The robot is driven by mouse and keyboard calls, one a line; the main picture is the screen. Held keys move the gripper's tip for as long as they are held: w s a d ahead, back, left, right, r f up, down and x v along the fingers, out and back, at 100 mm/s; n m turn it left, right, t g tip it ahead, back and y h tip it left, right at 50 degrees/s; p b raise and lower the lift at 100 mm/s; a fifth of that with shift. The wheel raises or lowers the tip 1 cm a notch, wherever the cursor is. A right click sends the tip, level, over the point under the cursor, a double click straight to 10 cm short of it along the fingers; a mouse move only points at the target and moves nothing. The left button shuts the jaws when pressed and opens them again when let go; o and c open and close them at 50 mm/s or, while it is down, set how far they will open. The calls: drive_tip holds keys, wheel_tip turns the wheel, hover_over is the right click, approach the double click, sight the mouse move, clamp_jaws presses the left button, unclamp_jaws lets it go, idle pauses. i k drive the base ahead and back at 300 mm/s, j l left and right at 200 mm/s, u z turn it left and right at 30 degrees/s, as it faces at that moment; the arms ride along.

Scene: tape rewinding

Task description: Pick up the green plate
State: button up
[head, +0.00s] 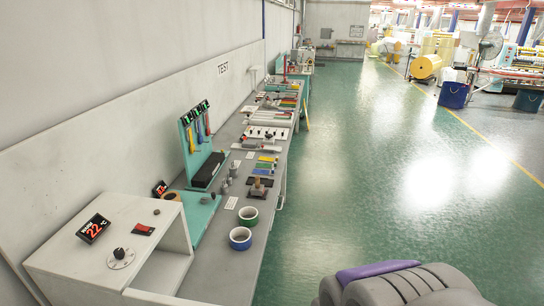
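Several small flat coloured plates lie in a row on the grey workbench (231,275) along the left wall. A thin green plate (265,165) appears among them, between a yellow plate (268,159) and a blue plate (263,171). A black plate (260,182) lies on the near side of the blue one. The plates are small in the picture, so their exact edges are hard to tell. No gripper fingers can be made out, and nothing touches the plates.
A green-rimmed roll (248,216) and a blue-rimmed roll (240,238) stand on the near bench. A white temperature unit (135,225) is at the near left. A teal tool stand (197,150) rises behind. The green floor (380,200) right of the bench is open.

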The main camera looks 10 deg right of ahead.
sight(263, 165)
drive_tip(key=i+l+z, duration=0.15)
drive_tip(key=i+l, duration=0.2)
drive_tip(key=i, duration=0.35)
drive_tip(key=i+l+z, duration=0.1)
drive_tip(key=i, duration=0.65)
drive_tip(key=i+l+z, duration=0.15)
drive_tip(key=i+l, duration=0.15)
drive_tip(key=i, duration=0.45)
drive_tip(key=i+l+z, duration=0.1)
drive_tip(key=i, duration=0.6)
